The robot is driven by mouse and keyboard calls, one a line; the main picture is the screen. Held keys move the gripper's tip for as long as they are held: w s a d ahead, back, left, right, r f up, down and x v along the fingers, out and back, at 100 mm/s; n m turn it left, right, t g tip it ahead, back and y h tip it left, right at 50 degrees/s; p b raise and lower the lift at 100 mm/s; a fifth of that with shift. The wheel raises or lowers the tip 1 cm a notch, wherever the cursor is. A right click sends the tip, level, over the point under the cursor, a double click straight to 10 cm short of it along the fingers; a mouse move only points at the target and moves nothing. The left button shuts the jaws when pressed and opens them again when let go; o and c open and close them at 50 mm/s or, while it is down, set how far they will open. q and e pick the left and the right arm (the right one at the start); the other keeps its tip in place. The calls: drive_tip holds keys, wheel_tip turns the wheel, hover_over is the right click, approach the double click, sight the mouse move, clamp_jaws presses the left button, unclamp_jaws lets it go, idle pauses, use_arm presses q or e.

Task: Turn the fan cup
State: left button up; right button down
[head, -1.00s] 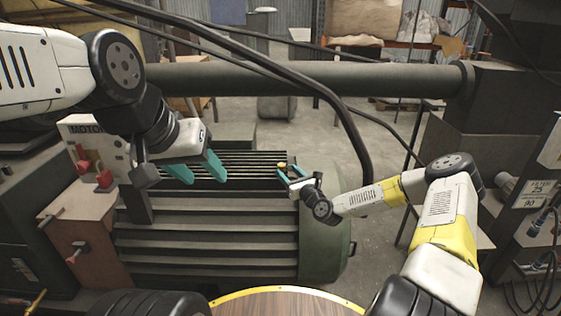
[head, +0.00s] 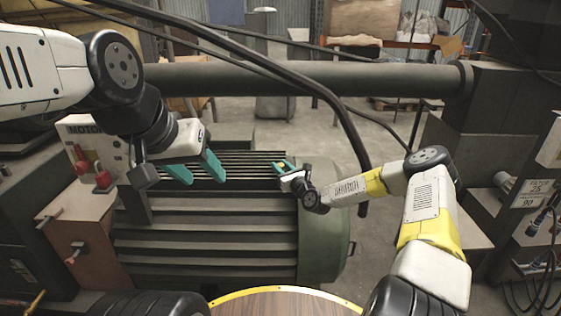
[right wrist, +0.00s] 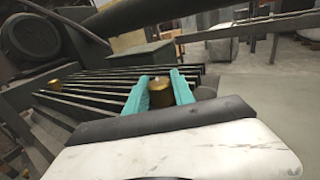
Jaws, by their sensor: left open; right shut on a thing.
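A small brass cup (right wrist: 159,94) stands between the teal fingers of my right gripper (right wrist: 161,80) in the right wrist view. The right gripper is shut on it. In the head view, the right gripper (head: 281,167) is at the right end of the ribbed top of the green motor (head: 322,235), and the cup is largely hidden there. A second brass cup (right wrist: 55,84) shows at the far left of the ribs in the right wrist view. My left gripper (head: 200,171) is open and empty above the left part of the ribs.
A thick grey pipe (head: 300,78) crosses behind the motor. A panel with red levers (head: 103,178) stands left of the motor. Open floor (head: 385,150) lies behind on the right.

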drive_tip(key=shift+m+t+h, duration=0.3)
drive_tip(key=shift+h, duration=0.1)
drive_tip(key=m+t+h, duration=0.1)
drive_tip(key=h, duration=0.1)
drive_tip(key=shift+a+m+h, duration=0.15)
drive_tip(key=shift+m+h, duration=0.15)
drive_tip(key=shift+m, duration=0.1)
drive_tip(key=m+h, duration=0.2)
drive_tip(key=h, duration=0.1)
drive_tip(key=m+h, duration=0.2)
drive_tip(key=h, duration=0.2)
drive_tip(key=shift+f+m, duration=0.1)
drive_tip(key=shift+m, duration=0.2)
drive_tip(key=m+g+h, duration=0.1)
drive_tip(key=m+h, duration=0.2)
drive_tip(key=h, duration=0.2)
drive_tip(key=shift+m+g+h, duration=1.5)
drive_tip(key=shift+m+h, duration=0.5)
drive_tip(key=shift+h, duration=0.5)
drive_tip(key=shift+r, duration=0.2)
drive_tip(key=c, duration=1.1)
unclamp_jaws()
drive_tip(key=shift+o, duration=0.2)
drive_tip(key=shift+f, duration=0.1)
